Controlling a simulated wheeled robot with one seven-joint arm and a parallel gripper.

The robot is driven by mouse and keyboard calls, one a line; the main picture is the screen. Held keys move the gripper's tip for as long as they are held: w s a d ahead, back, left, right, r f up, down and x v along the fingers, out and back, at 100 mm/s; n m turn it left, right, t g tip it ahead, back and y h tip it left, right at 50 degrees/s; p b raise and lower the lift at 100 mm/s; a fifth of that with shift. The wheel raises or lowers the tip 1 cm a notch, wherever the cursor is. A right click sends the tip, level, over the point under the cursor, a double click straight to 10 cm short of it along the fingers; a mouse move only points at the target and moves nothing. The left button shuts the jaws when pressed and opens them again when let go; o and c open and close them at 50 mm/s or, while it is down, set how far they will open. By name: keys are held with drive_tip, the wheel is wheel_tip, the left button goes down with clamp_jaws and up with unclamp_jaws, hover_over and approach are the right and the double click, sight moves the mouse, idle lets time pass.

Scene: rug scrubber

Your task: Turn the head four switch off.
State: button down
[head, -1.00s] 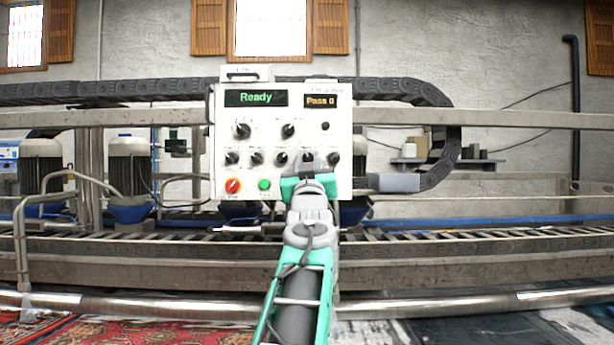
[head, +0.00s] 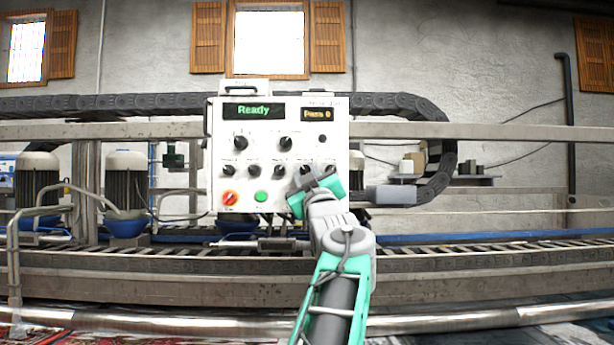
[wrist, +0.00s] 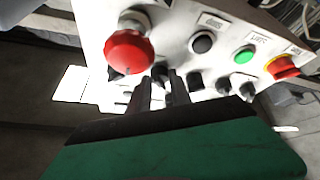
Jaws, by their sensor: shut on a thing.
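The white control panel (head: 212,150) faces me, with a row of black rotary switches in its lower half. My gripper (head: 313,178) is at the right part of that row and tilted. In the wrist view, its two dark fingers (wrist: 161,92) are shut on a black switch (wrist: 160,71), the fourth counted from the far end of the row, which fits the head four switch. The fingers hide most of this switch, so its pointer direction cannot be read. Other black switches (wrist: 222,86) of the row lie to the right in the wrist view.
The panel displays read "Ready" (head: 254,110) and "Pass 0" (head: 317,114). A metal rail (head: 480,134) runs behind.

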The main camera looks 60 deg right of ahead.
drive_tip(key=shift+r, duration=0.1)
drive_tip(key=c, duration=1.2)
unclamp_jaws()
drive_tip(key=b+v, duration=0.3)
drive_tip(key=v, duration=0.4)
drive_tip(key=shift+s+a+f, duration=0.1)
drive_tip(key=shift+a+f, duration=0.15)
drive_tip(key=shift+a, duration=0.05)
